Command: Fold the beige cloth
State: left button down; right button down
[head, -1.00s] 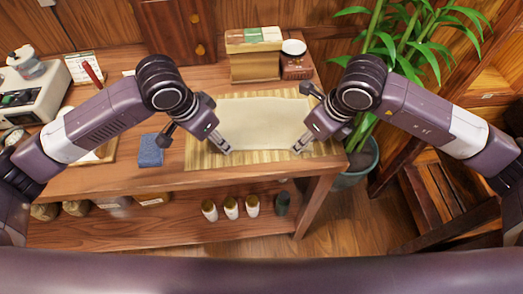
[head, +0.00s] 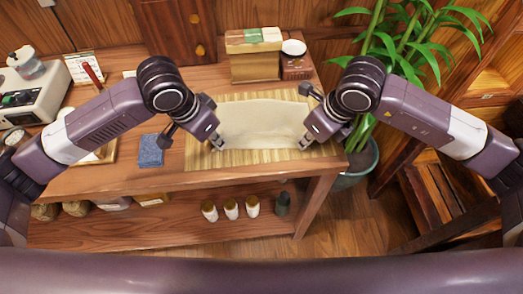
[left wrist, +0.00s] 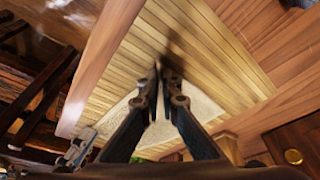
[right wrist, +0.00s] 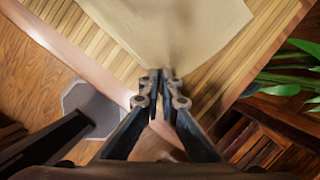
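The beige cloth (head: 262,122) lies spread over a slatted bamboo mat (head: 250,162) on the wooden table, its near edge slightly bowed. My left gripper (head: 218,147) is at its near left corner, fingers close together. In the left wrist view its fingertips (left wrist: 160,68) appear over the mat, with cloth (left wrist: 202,103) behind the fingers; the pinch itself is hard to see. My right gripper (head: 305,146) is at the near right corner. In the right wrist view its closed fingertips (right wrist: 160,75) meet the cloth (right wrist: 190,22) at its edge. Both look shut on the cloth.
A blue folded cloth (head: 150,151) lies left of the mat. Stacked boxes (head: 254,62) and a small box with a white dish (head: 294,50) stand behind it. A potted bamboo plant (head: 358,165) stands right of the table. Several jars (head: 231,209) stand on the shelf below.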

jog(key=shift+s, duration=0.1)
dwell(0.3)
